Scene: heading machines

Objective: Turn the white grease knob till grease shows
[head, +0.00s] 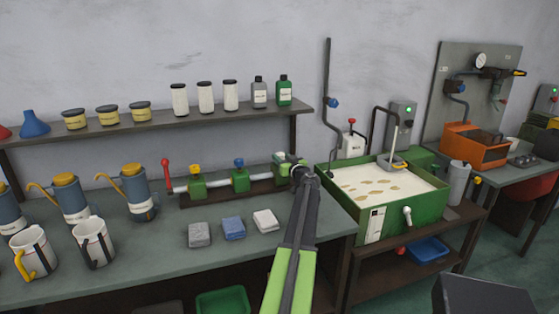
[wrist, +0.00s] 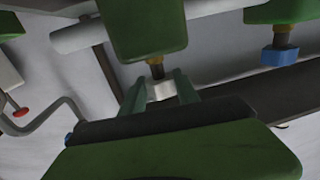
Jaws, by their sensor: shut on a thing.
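The white grease knob (wrist: 161,91) sits on a short brass stem below a green valve block (wrist: 145,32) in the wrist view. My gripper (wrist: 162,92) is shut on the knob, with one green finger on each side of it. In the head view my gripper (head: 297,173) is at the right end of the pipe rail, at the last green block (head: 283,160); my gripper covers most of the knob there. I can make out no grease around the knob or stem.
On the same rail are a blue knob (head: 239,162), a yellow knob (head: 195,168) and an upright red lever (head: 167,172). Folded cloths (head: 233,228) lie in front. A green tank (head: 431,213) of pale liquid stands close on the right. A shelf (head: 150,127) runs above.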

